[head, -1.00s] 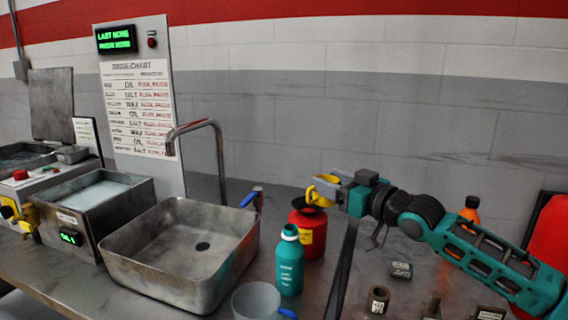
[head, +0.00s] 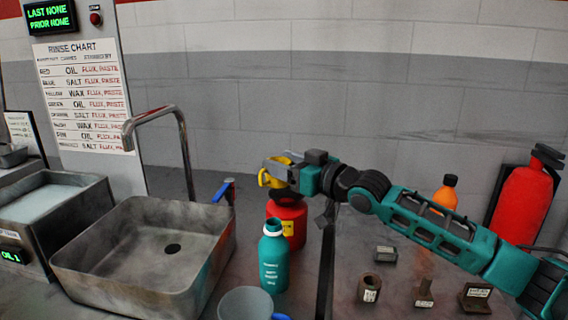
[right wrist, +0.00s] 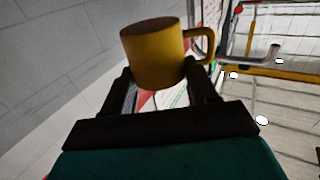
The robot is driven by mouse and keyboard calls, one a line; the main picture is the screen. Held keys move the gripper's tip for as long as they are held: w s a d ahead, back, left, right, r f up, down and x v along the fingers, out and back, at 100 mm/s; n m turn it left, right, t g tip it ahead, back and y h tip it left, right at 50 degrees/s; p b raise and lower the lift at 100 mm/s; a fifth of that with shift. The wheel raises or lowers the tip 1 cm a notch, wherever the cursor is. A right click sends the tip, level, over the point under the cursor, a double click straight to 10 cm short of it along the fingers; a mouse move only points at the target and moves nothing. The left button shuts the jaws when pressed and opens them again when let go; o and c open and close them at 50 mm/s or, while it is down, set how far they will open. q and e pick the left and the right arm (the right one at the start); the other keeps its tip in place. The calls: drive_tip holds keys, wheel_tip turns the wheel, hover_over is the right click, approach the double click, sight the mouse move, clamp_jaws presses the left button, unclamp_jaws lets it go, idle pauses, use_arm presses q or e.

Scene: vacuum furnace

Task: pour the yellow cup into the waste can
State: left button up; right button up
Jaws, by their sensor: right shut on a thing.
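The yellow cup (head: 270,179) is in the jaws of my right gripper (head: 282,168), above the red waste can (head: 289,222). The gripper hides part of the cup, and I cannot tell how far it is tilted in the head view. In the right wrist view the cup (right wrist: 155,58) sits between the fingers of my right gripper (right wrist: 160,80), its handle to the right and a brown round face at its top. The can has a yellow label; its mouth is mostly hidden behind the cup and gripper. My left gripper is not in view.
A teal bottle (head: 273,262) stands just in front of the can. A clear cup with a blue handle (head: 245,304) is nearer. The steel sink (head: 130,285) with its tap lies left. Small metal parts (head: 370,288) and an orange bottle (head: 445,193) stand right; a red extinguisher (head: 522,205) is farther right.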

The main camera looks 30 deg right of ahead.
drive_tip(key=shift+f+b, duration=0.55)
drive_tip(key=shift+f, duration=0.05)
drive_tip(key=shift+f, duration=0.15)
drive_tip(key=shift+f+b, duration=0.1)
drive_tip(key=shift+b, duration=0.25)
drive_tip(key=m, duration=0.3)
drive_tip(key=shift+f+b, duration=0.25)
drive_tip(key=shift+b, duration=0.1)
drive_tip(key=m, duration=0.1)
drive_tip(key=m+p, duration=0.1)
drive_tip(key=m, duration=0.1)
drive_tip(key=shift+w+d+r, duration=0.1)
drive_tip(key=shift+d+r, duration=0.05)
drive_tip(key=shift+r, duration=0.25)
drive_tip(key=shift+d+r+m+p, duration=0.2)
drive_tip(key=shift+m+p, duration=0.15)
drive_tip(key=shift+m, duration=0.55)
drive_tip(key=shift+w+r+m+p, duration=0.1)
drive_tip(key=shift+m+p, duration=0.25)
drive_tip(key=shift+m, duration=0.45)
drive_tip(key=shift+d, duration=0.1)
drive_tip(key=shift+d+r+m+p, duration=0.1)
drive_tip(key=shift+r+m+p, duration=0.05)
drive_tip(key=shift+m+p, duration=0.6)
